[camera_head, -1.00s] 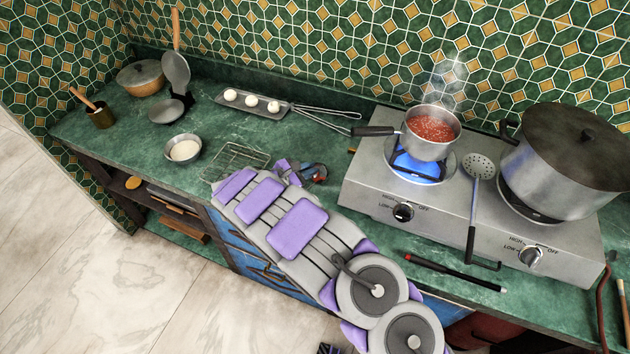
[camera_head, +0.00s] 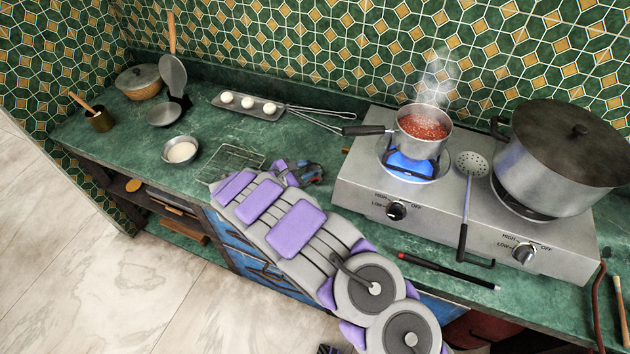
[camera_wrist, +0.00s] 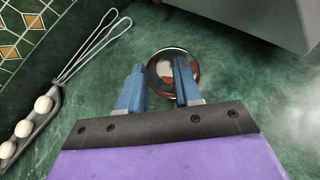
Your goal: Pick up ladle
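A long-handled perforated ladle (camera_head: 472,163) with a dark grip rests on the front of the gas hotplate, between the small pot and the large pot. Its handle hangs down over the hotplate's front edge. My gripper (camera_head: 300,173) is over the counter left of the hotplate, well apart from this ladle. In the wrist view my gripper (camera_wrist: 159,66) is open, its two blue fingers spread. A small round shiny dish (camera_wrist: 163,80) with something red in it lies beyond and partly behind the fingers. I cannot tell whether they touch it.
The hotplate (camera_head: 350,190) carries a steaming pot (camera_head: 422,145) of red sauce over a blue flame and a large lidded pot (camera_head: 545,175). A black-and-red stick (camera_head: 445,269) lies before it. An egg tray (camera_head: 272,110), wire rack (camera_head: 232,160) and bowl (camera_head: 181,151) are left.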

